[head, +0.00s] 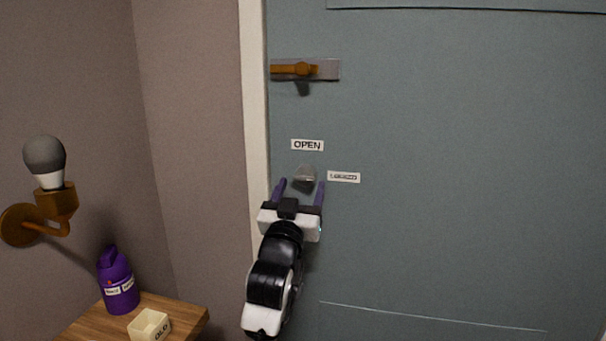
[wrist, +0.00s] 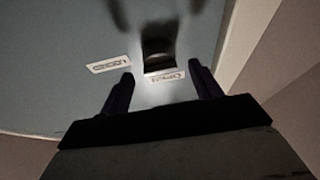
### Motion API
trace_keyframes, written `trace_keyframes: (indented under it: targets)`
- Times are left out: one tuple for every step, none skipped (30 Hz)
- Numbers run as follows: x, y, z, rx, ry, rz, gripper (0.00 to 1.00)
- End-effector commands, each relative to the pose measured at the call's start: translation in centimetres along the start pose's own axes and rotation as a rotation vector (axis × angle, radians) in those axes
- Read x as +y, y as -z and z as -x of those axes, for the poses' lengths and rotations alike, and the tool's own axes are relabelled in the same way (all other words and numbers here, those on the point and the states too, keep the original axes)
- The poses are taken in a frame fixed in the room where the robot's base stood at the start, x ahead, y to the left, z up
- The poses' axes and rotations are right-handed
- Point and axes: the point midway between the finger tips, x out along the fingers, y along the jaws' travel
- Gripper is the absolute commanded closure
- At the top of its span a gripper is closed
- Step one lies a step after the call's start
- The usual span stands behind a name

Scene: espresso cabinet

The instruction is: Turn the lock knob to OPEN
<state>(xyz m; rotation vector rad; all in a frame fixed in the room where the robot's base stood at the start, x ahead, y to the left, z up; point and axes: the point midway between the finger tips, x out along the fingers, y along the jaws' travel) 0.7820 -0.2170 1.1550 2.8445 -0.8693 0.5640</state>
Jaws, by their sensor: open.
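The lock knob (head: 305,174) is a small grey knob on the blue-grey door, below the OPEN label (head: 307,145) and left of a second label (head: 344,177) whose small text is hard to read. My gripper (head: 300,185) is open in front of the door, its two purple fingers just below and either side of the knob in the head view. In the wrist view, my gripper (wrist: 161,75) has the dark knob (wrist: 158,62) ahead between its fingers, with the OPEN label (wrist: 165,76) beside it. Contact with the knob cannot be told.
An orange-brown handle (head: 293,69) on a grey plate sits higher on the door. The pale door frame (head: 252,110) runs close at left. A wall lamp (head: 45,165), a purple jug (head: 119,282) and a cream box (head: 148,326) on a wooden table (head: 190,312) are further left. The door's right side is clear.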

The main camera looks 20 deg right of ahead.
Motion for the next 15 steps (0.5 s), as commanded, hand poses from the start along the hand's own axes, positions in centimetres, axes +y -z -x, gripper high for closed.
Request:
trace_keyframes:
  targets:
    - [0.1, 0.2, -0.9, -0.001, -0.002, 0.0, 0.36]
    - [0.1, 0.2, -1.3, 0.0, -0.002, 0.0, 0.36]
    - [0.1, 0.2, -1.7, 0.0, -0.001, 0.0, 0.36]
    - [0.1, 0.1, -2.0, 0.0, -0.001, -0.001, 0.36]
    - [0.0, 0.1, -2.2, 0.0, -0.001, -0.001, 0.36]
    - [0.0, 0.1, -2.5, 0.0, 0.0, -0.002, 0.36]
    - [0.0, 0.1, -2.6, 0.0, 0.0, -0.002, 0.36]
    - [0.0, 0.1, -2.7, 0.001, 0.0, -0.002, 0.36]
    - [0.0, 0.0, -2.8, 0.001, 0.0, -0.002, 0.36]
    - [0.0, 0.0, -2.8, 0.001, 0.0, -0.001, 0.36]
    - [0.0, 0.0, -2.9, 0.001, 0.0, -0.001, 0.36]
    - [0.0, 0.0, -2.9, 0.001, 0.0, -0.001, 0.36]
    - [0.0, 0.0, -2.9, 0.001, 0.0, -0.001, 0.36]
    - [0.0, 0.0, -2.9, 0.001, 0.0, -0.001, 0.36]
    - [0.0, 0.0, -2.8, 0.001, 0.0, -0.001, 0.36]
